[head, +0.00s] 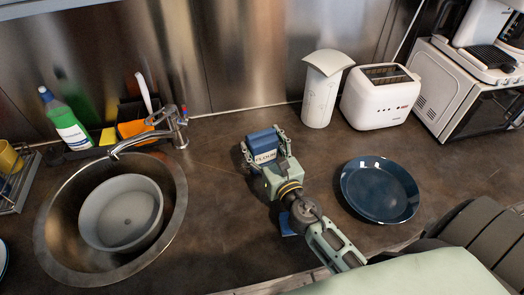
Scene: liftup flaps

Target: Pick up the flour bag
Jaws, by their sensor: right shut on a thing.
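The flour bag (264,155) is a small blue packet with a pale band lettered FLOUR. It is in the middle of the dark counter in the head view, between the sink and the blue plate. My right gripper (265,148) is shut on it, with a finger at each side. The lower part of the bag is hidden behind the gripper's body. I cannot tell whether the bag touches the counter. My left gripper is not in view.
A round sink (60,225) with a grey bowl (122,212) and a faucet (160,128) is at left. A blue plate (380,190) lies at right. A white canister (321,95), a toaster (380,97) and a microwave (440,88) stand behind. The counter left of the bag is clear.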

